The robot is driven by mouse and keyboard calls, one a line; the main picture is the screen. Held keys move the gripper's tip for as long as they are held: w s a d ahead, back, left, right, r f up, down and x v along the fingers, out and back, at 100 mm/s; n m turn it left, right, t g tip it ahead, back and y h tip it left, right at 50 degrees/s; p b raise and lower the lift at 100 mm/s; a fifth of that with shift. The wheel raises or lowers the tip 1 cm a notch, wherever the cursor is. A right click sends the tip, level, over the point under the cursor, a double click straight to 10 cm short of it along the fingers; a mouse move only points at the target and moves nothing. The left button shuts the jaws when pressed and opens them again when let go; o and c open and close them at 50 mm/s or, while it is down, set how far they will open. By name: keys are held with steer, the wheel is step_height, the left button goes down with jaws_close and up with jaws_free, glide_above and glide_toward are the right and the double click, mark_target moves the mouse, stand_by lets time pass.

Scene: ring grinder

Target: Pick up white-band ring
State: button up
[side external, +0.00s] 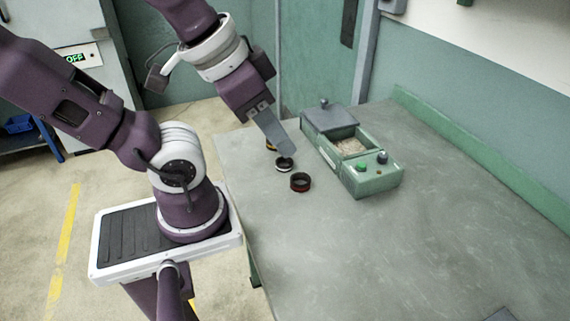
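The white-band ring (283,169), dark with a pale band, lies on the grey table. My gripper (286,153) comes down from the upper left, with its fingertips just above or at the far rim of this ring. The fingers line up in this view as one flat grey shape, so I cannot tell their gap or whether they touch the ring. A dark ring with a red band (300,186) lies a little nearer the camera and to the right. A ring with a yellow-orange band (269,147) sits behind the finger, partly hidden.
A green grinder box (372,183) stands right of the rings, with a grey lid (330,117), an open bin of pale material and knobs on top. A raised green edge (480,150) runs along the back.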

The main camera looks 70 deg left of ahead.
steer(key=o, duration=0.7)
steer(key=w+a+f+n+g, duration=0.4)
steer(key=w+a+f+n, duration=0.4)
steer(key=w+a+n, duration=0.3)
steer(key=a+f+n, duration=0.2)
steer(key=a+f, duration=0.1)
steer(key=f, duration=0.2)
steer(key=a+f+n+g, duration=0.1)
steer(key=a+f+n, duration=0.1)
steer(key=a+f, duration=0.2)
steer(key=s+a+f+n, duration=0.1)
steer(key=a+f+n, duration=0.1)
steer(key=a+f, duration=0.2)
step_height(320, 180, down, 4)
steer(key=shift+r+g, duration=0.25)
steer(key=shift+g, duration=0.05)
